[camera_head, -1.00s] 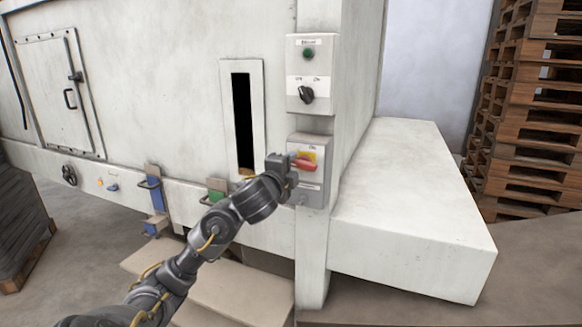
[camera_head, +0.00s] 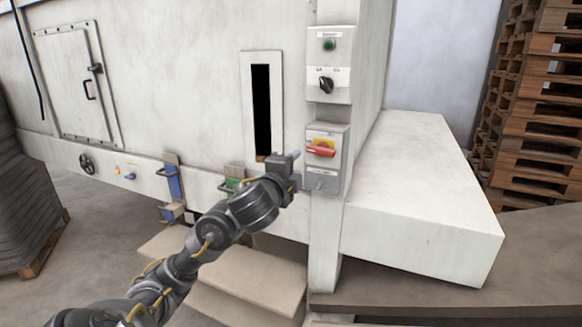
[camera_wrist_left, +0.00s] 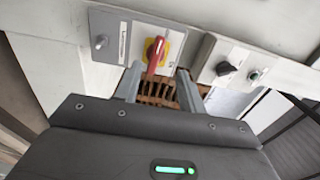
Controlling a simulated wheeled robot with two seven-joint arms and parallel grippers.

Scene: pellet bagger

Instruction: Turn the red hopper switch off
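The red hopper switch (camera_head: 321,151) is a red handle on a yellow plate, on the lower grey box of the machine's post. Its handle lies roughly level in the head view. In the left wrist view the red handle (camera_wrist_left: 155,56) shows ahead of the fingers, pointing toward the gap between them. My left gripper (camera_head: 293,160) is just left of the box, apart from the handle. In the left wrist view its two fingers (camera_wrist_left: 158,88) stand apart with nothing between them. My right gripper is not in view.
An upper control box (camera_head: 328,65) with a green button and a black rotary knob sits above the switch box. A dark slot (camera_head: 262,110) opens left of it. A white block (camera_head: 420,190) juts out at right, and stacked pallets (camera_head: 545,100) stand behind.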

